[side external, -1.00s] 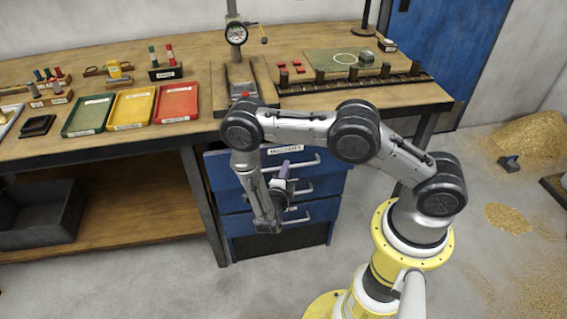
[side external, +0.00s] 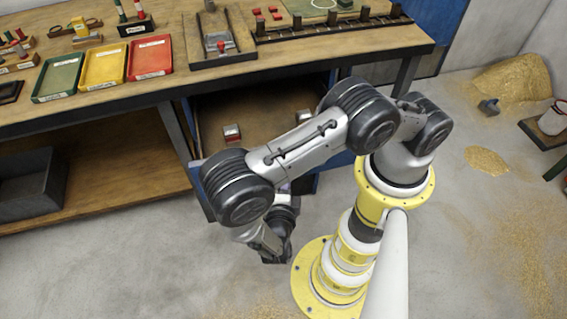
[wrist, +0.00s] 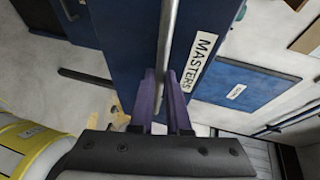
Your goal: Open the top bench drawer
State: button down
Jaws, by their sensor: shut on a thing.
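The top bench drawer (side external: 258,116) is pulled well out from under the bench in the side view, and its inside shows. In the wrist view the drawer's blue front (wrist: 128,45) carries a MASTERS label (wrist: 198,61) and a metal bar handle (wrist: 168,40). My gripper's purple fingers (wrist: 160,95) are shut on that handle. In the side view my arm hides the handle, the fingers and most of the drawer front.
The wooden bench top (side external: 300,48) above holds green (side external: 57,78), yellow (side external: 103,66) and red (side external: 150,57) trays. A dark bin (side external: 30,185) stands on the lower shelf at left. The floor (side external: 170,265) before the bench is clear.

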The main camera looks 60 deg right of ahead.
jog(key=shift+s+a, duration=0.2)
jog(key=shift+a, duration=0.05)
jog(key=c, duration=0.9)
grip_release()
jog(key=shift+s+a+r, duration=0.15)
jog(key=shift+a+r, duration=0.3)
jog(key=shift+r, duration=0.8)
jog(key=shift+s+a+r, duration=0.2)
jog(key=shift+a+r, duration=0.25)
jog(key=shift+r, duration=0.85)
jog(key=shift+s+a+r, duration=0.15)
jog(key=shift+a+r, duration=0.3)
jog(key=shift+r, duration=0.8)
